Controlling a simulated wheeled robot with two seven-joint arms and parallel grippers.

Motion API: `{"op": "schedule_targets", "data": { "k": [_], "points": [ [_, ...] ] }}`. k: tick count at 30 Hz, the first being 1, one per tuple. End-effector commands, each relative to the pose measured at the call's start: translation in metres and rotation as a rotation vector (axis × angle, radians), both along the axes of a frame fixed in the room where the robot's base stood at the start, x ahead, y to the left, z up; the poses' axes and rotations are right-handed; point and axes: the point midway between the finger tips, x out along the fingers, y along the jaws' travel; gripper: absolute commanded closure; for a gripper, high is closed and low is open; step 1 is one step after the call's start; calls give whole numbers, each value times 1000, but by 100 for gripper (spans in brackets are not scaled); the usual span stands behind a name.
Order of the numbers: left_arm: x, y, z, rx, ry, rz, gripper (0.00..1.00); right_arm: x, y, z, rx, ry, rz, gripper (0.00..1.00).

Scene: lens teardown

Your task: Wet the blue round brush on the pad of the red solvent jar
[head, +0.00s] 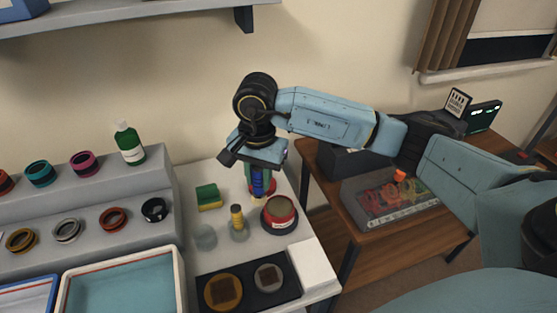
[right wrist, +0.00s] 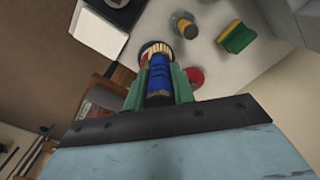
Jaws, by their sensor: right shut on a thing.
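My right gripper (head: 258,172) points down over the right side of the white table and is shut on the blue round brush (head: 258,185). The brush also shows in the right wrist view (right wrist: 159,80), between the green fingers, its pale bristles pointing away from the gripper. The red solvent jar (head: 280,215) stands just right of and nearer than the brush in the head view. In the right wrist view the bristles overlap the jar; I cannot tell whether they touch its pad. My left gripper is not in view.
A red round thing (right wrist: 196,78) lies under the gripper. A green and yellow sponge (head: 208,197), a yellow-topped piece (head: 237,222) and a black tray (head: 212,277) with two discs are close by. A grey stepped rack (head: 100,195) with rings stands left.

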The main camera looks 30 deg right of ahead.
Motion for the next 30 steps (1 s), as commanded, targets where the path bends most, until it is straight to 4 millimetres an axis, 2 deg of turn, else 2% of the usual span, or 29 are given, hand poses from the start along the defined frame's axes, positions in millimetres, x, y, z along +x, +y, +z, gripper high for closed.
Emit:
{"op": "schedule_targets", "data": {
  "k": [2,5,8,15,18,24,30],
  "points": [
    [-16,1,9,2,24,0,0,5,-5,1,8,6,-211,98],
    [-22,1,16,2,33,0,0,11,-13,-2,17,10,-490,98],
    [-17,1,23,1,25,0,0,16,-21,-5,23,17,-767,98],
    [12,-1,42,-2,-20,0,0,23,-44,-15,26,33,-1429,98],
    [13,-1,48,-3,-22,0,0,25,-52,-19,25,37,-1676,98],
    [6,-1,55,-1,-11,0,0,25,-66,-28,16,37,-2020,98],
    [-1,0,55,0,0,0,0,25,-71,-32,15,35,-2138,98]
  ]
}}
